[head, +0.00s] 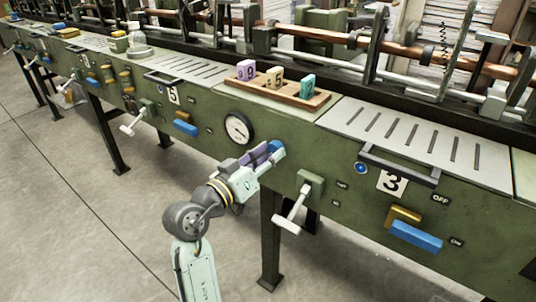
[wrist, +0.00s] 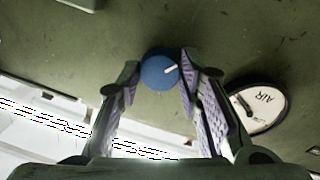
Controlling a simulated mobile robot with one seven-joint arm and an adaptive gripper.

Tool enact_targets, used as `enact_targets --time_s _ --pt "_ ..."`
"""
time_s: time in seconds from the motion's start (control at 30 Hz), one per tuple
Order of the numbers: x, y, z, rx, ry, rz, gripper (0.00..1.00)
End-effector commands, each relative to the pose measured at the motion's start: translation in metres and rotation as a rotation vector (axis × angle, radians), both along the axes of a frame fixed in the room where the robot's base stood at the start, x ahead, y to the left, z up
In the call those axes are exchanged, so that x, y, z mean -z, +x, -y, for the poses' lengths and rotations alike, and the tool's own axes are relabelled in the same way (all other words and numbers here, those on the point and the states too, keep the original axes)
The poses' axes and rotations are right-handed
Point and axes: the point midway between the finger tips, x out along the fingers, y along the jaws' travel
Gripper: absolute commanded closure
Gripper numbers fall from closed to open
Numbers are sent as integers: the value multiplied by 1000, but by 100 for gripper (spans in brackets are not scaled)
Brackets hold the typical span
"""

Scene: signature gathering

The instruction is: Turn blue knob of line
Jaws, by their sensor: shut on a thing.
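The blue knob (wrist: 159,70) is on the green panel in the wrist view, with a short white mark pointing up and to the right. My gripper (head: 274,149) reaches the front panel just right of the round gauge in the head view. Its purple-padded fingers are on either side of the knob, shut on it. The right finger (wrist: 190,85) overlaps the knob's right edge in the wrist view. In the head view the fingers largely cover the knob.
The round white gauge (head: 238,128) is left of my gripper. A white lever (head: 292,210) sticks out to the right. Numbered blocks stand on a wooden tray (head: 292,101) above. Floor is open at left.

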Motion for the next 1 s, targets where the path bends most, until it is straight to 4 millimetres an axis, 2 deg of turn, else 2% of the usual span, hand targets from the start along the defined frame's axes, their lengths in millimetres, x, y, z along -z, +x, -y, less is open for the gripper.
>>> enact_targets --time_s 0.3,0.33,0.6,1.0 --pt "0 0 0 -1 -1 0 95" --pt "0 0 0 -1 -1 0 65" --pt "0 0 0 -1 0 0 47" --pt "0 -5 -5 -3 -1 0 47"
